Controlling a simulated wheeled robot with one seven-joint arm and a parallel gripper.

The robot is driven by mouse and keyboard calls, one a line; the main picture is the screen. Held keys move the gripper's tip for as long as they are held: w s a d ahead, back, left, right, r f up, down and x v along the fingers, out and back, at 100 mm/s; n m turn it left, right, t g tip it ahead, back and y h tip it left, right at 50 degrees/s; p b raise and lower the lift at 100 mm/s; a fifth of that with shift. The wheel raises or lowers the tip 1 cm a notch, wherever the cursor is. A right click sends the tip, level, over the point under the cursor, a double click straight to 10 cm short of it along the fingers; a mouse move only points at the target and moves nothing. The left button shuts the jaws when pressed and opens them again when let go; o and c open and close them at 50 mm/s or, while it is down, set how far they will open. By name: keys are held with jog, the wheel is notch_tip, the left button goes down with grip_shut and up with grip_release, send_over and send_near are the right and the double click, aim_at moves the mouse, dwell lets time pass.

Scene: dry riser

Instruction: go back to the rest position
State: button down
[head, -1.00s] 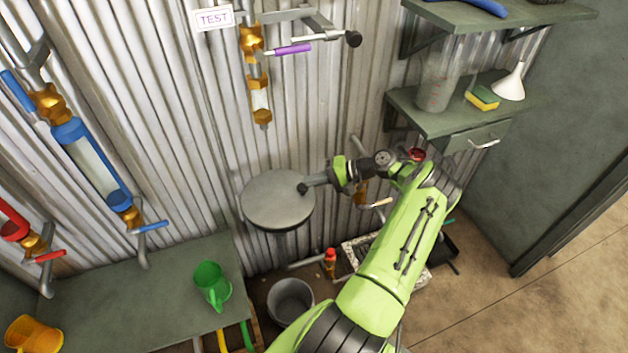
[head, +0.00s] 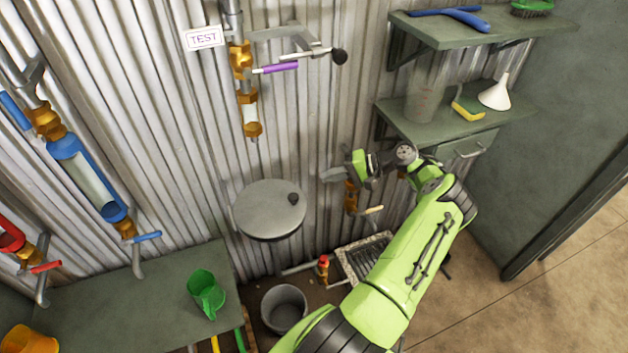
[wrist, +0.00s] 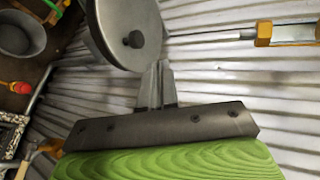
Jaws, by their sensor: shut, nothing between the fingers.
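My gripper (head: 328,174) is shut and empty, in front of the corrugated wall, to the right of a round grey disc (head: 258,212) with a small black knob (head: 293,198). In the wrist view the closed fingers (wrist: 157,78) point up the picture toward the disc (wrist: 112,22) and its knob (wrist: 133,39). They appear apart from the knob, with a small gap. My green arm reaches in from the bottom of the head view and hides part of the wall and floor behind it.
A brass valve (head: 350,197) is on the wall just below my gripper. Shelves (head: 445,128) with a funnel (head: 495,92) and a jug stand at the right. A bucket (head: 284,308) and a floor grate (head: 362,262) lie below.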

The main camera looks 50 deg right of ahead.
jog(key=shift+v, duration=1.1)
jog(key=shift+f, duration=0.15)
